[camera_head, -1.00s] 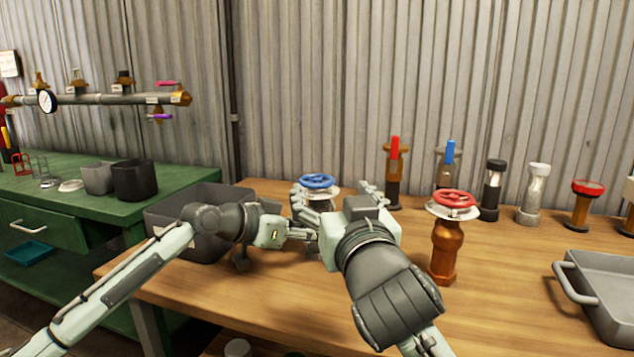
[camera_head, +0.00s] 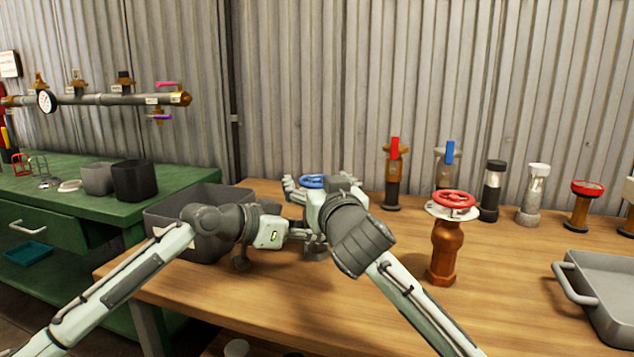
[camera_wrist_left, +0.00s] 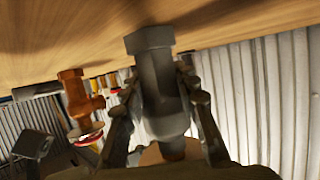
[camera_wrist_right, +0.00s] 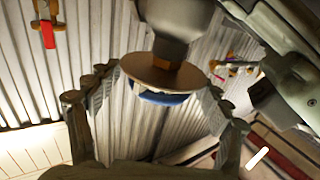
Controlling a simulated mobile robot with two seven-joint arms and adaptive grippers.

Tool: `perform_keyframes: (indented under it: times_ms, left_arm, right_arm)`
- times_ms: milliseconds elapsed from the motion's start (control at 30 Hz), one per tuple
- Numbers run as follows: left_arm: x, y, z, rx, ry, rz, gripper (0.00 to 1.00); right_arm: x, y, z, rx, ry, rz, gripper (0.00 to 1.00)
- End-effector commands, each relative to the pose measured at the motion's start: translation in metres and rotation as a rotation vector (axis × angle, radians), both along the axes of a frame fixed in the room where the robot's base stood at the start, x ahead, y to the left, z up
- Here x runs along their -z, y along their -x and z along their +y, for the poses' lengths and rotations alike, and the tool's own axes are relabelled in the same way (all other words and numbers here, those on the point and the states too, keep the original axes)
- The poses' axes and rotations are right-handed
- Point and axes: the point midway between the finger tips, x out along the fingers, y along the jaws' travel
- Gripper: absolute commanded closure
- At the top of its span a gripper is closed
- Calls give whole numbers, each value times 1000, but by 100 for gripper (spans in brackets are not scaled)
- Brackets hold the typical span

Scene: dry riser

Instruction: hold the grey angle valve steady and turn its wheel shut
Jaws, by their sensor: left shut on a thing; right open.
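The grey angle valve (camera_head: 316,250) stands on the wooden bench, mostly hidden behind my grippers. Its blue wheel (camera_head: 313,181) shows above them. My left gripper (camera_head: 304,234) is shut on the valve's grey body; the left wrist view shows its fingers on both sides of the body (camera_wrist_left: 155,75). My right gripper (camera_head: 317,188) is open at wheel height. In the right wrist view its fingers stand apart on either side of the blue wheel (camera_wrist_right: 160,98) and the round plate (camera_wrist_right: 165,74). I see gaps there, with no clear contact.
An orange-brown valve with a red wheel (camera_head: 454,199) stands close to the right of my right arm. Several fittings line the wall behind. A grey tray (camera_head: 566,283) lies at the right, and a dark grey bin (camera_head: 160,222) stands left of my left gripper.

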Motion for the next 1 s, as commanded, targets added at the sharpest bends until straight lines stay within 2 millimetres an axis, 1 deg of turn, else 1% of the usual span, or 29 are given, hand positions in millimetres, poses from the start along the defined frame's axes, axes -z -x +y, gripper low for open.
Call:
perform_keyframes:
  times_ms: [233,267,600,667,833,1000]
  left_arm:
    - [0,0,-1,2,0,1,100]
    - [0,1,-1,2,0,1,100]
    - [0,1,-1,2,0,1,100]
    - [0,1,-1,2,0,1,100]
    - [0,1,-1,1,1,1,100]
    - [0,1,-1,3,0,2,100]
  right_arm:
    - [0,-1,1,-1,0,0,21]
    - [0,-1,1,-1,0,0,22]
    - [0,-1,0,0,0,0,64]
    - [0,-1,0,0,0,0,72]
    - [0,-1,3,27,-3,-1,72]
    - [0,-1,5,156,-7,3,72]
